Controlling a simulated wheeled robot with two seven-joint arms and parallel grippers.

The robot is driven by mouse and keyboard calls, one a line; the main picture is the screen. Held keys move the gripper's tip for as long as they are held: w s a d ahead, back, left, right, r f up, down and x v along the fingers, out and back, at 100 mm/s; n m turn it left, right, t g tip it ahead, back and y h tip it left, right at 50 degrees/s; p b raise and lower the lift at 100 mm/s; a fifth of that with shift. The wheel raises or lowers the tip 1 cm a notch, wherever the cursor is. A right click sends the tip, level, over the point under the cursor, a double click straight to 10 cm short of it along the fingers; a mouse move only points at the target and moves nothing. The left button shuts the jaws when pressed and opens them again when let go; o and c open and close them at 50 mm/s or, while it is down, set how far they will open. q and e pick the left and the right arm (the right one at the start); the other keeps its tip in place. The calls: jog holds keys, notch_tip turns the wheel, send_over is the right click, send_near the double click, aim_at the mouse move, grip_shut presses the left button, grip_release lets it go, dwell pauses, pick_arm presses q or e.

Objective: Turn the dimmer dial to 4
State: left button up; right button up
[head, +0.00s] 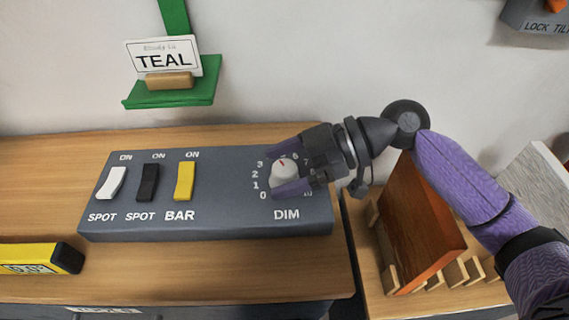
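The dimmer dial (285,172) is a white knob with a red mark, on the right of a dark grey panel (225,222) above the word DIM. Its red mark points up and slightly left, between the 3 and the 6. The numbers there are partly hidden by a finger. My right gripper (287,171) reaches in from the right, with one purple finger above the knob and one below. The fingers lie close against the knob and appear shut on it. My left gripper is not in view.
White (112,183), black (148,182) and yellow (185,182) switches stand left on the panel. A yellow device (38,258) lies at the table's left. A green holder (175,95) with a TEAL sign is on the wall. A wooden rack with a brown board (420,235) stands right.

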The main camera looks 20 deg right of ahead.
jog(key=shift+d+r, duration=0.15)
jog(key=shift+d, duration=0.15)
jog(key=p+v, duration=0.2)
jog(key=v, duration=0.7)
jog(key=shift+s+d, duration=0.1)
